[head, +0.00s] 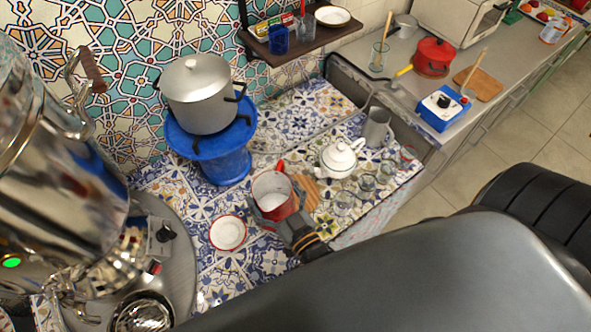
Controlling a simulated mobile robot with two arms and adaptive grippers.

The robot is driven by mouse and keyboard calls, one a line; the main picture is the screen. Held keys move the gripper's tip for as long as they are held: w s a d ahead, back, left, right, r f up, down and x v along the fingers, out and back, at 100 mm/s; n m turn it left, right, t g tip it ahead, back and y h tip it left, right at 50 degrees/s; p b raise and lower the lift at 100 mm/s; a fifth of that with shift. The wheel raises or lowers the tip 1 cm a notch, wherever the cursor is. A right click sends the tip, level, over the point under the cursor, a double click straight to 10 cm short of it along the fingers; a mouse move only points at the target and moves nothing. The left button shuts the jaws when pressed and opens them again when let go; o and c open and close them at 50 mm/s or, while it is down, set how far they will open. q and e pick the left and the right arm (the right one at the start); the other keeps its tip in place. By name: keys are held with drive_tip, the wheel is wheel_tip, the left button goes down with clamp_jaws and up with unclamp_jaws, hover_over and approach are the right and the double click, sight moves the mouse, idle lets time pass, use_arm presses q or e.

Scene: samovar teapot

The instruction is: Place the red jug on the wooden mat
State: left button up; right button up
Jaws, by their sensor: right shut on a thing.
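The red jug (289,206) with a pale inside stands upright in the middle of the head view. My right gripper (280,217) is shut on its lower body from the front. The round wooden mat (309,190) shows just right of and behind the jug, partly hidden by the jug and gripper. The jug overlaps its left side in the picture; I cannot tell whether it touches the mat or hangs above the tiles. My left gripper is not in view.
A white teapot (338,160), a grey pitcher (377,128) and several glasses stand right of the mat. A red-rimmed saucer (228,233) lies to the left. A blue stand (217,160) bears a metal pot (196,96). A large samovar (55,180) fills the left.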

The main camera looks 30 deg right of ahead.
drive_tip(key=w+d+f+b, duration=0.8)
drive_tip(key=d+f+b, duration=0.2)
drive_tip(key=b, duration=0.5)
wheel_tip(320, 180, down, 2)
drive_tip(key=shift+d+f, duration=0.25)
drive_tip(key=shift+d, duration=0.05)
drive_tip(key=shift+s+f, duration=0.1)
drive_tip(key=o, duration=1.3)
drive_tip(key=shift+f, duration=0.1)
